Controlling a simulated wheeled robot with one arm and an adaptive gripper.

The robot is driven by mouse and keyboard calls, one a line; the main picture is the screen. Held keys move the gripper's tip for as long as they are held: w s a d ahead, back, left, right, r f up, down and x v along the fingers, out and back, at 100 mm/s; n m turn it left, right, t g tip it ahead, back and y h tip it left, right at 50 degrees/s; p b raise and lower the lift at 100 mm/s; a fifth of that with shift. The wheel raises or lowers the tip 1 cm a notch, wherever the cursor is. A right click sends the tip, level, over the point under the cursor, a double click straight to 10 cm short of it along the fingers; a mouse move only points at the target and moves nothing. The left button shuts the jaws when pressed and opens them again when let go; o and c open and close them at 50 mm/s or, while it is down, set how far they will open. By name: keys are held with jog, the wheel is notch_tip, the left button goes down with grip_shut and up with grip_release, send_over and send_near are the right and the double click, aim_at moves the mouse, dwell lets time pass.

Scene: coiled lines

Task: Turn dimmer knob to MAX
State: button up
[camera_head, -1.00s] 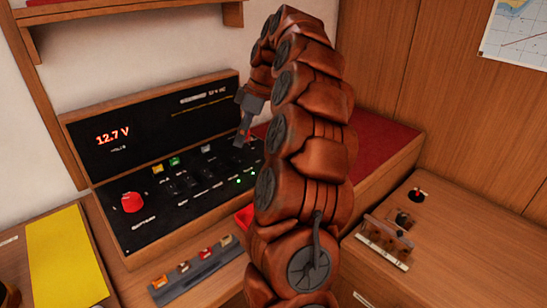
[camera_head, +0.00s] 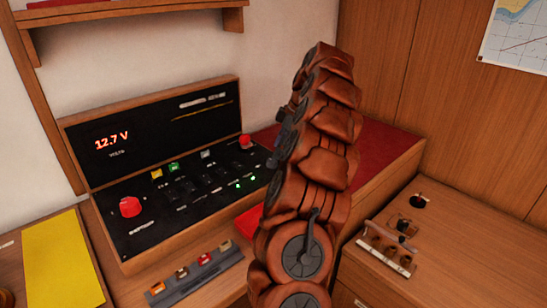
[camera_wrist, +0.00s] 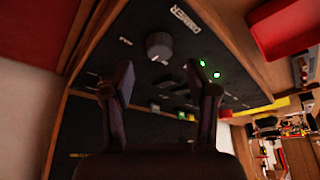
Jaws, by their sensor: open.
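The dimmer knob (camera_wrist: 158,45) is a round grey knob on the black panel, below a white "DIMMER" label (camera_wrist: 183,20) in the wrist view. Its pointer setting is too dim to read. My gripper (camera_wrist: 161,73) is open and empty, its two dark fingers spread on either side below the knob in the picture, apart from it. The switch panel (camera_head: 150,237) shows in the head view, but my arm covers the dimmer knob and most of the gripper there.
A red knob (camera_head: 130,207) sits at the panel's left and another red knob (camera_head: 245,141) at its back right. Green lights (camera_wrist: 217,75) glow near the dimmer. A red tray (camera_wrist: 283,27) lies beside the panel. A fuse strip (camera_head: 195,278) stands in front.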

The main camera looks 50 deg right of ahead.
aim_at(272, 160)
jog(key=shift+p+x, duration=0.3)
jog(key=shift+x, duration=1.95)
grip_shut()
